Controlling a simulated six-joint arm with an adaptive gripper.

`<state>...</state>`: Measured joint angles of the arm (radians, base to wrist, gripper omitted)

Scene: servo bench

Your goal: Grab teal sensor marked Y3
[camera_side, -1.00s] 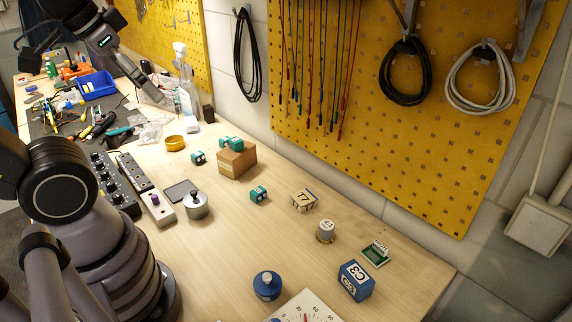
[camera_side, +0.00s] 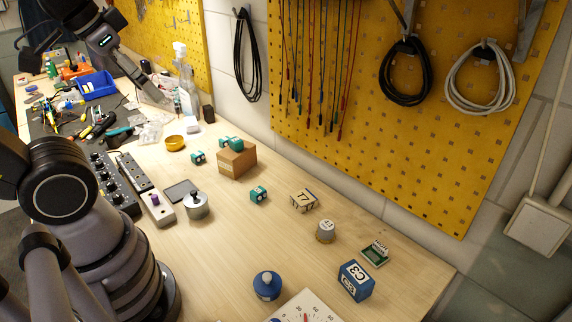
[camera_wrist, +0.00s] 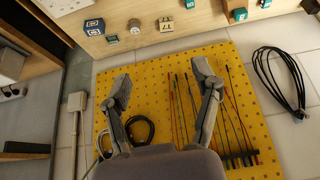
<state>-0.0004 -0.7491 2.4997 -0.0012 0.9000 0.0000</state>
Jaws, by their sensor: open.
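In the side view, one teal block (camera_side: 259,194) stands on the bare wood in the middle of the bench. A second teal block (camera_side: 198,158) stands farther back, left of a cardboard box (camera_side: 237,160). A third teal piece (camera_side: 231,143) is at the top of that box. The markings are too small to read, so I cannot tell which is Y3. My gripper (camera_side: 157,93) is high at the far left end, well away from them. In the wrist view, its open, empty fingers (camera_wrist: 163,80) are in front of the pegboard; a teal block (camera_wrist: 189,3) is at the top edge.
A metal canister (camera_side: 196,205), a white block marked 17 (camera_side: 304,201), a grey knob piece (camera_side: 326,231), a green board (camera_side: 376,253) and a blue C3 box (camera_side: 356,280) stand around. The yellow pegboard (camera_side: 430,130) with hanging cables borders the bench. The central wood is mostly clear.

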